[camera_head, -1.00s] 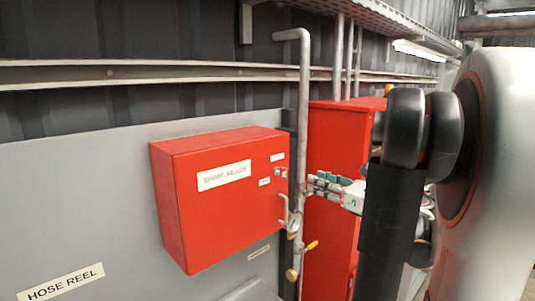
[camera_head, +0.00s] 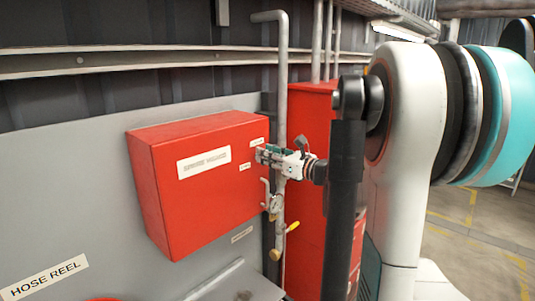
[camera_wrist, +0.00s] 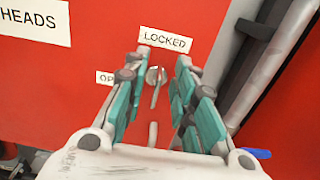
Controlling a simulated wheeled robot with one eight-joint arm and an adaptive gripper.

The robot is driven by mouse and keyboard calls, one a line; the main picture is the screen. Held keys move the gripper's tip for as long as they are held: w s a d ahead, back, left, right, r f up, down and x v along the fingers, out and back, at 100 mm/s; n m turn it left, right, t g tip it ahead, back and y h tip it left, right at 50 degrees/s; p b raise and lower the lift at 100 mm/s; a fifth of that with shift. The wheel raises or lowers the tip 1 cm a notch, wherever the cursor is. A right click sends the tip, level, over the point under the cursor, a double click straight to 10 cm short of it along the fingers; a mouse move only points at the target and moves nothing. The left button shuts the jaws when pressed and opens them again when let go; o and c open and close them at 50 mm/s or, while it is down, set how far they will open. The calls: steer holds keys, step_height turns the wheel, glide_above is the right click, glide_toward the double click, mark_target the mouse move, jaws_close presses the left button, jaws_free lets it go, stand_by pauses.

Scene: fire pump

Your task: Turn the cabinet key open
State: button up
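The red cabinet (camera_head: 205,205) hangs on the grey wall panel in the head view, and its red front fills much of the wrist view (camera_wrist: 60,90). In the wrist view the small metal key (camera_wrist: 155,78) sits in its lock, its grip pointing down. A "LOCKED" label (camera_wrist: 165,40) is above the key. A label starting "OP" (camera_wrist: 104,78) is left of it, partly hidden by a finger. My gripper (camera_wrist: 158,66) is open, its green-padded fingers on either side of the key with gaps visible. In the head view my gripper (camera_head: 262,154) covers the key.
A metal handle (camera_head: 265,190) is on the cabinet front below the lock. A vertical grey pipe (camera_head: 281,90) runs close to the cabinet's right side, with a gauge (camera_head: 276,204) and a yellow-handled valve (camera_head: 292,226). A taller red cabinet (camera_head: 308,120) stands behind the pipe.

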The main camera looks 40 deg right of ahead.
steer(key=shift+w, duration=0.2)
jaws_close()
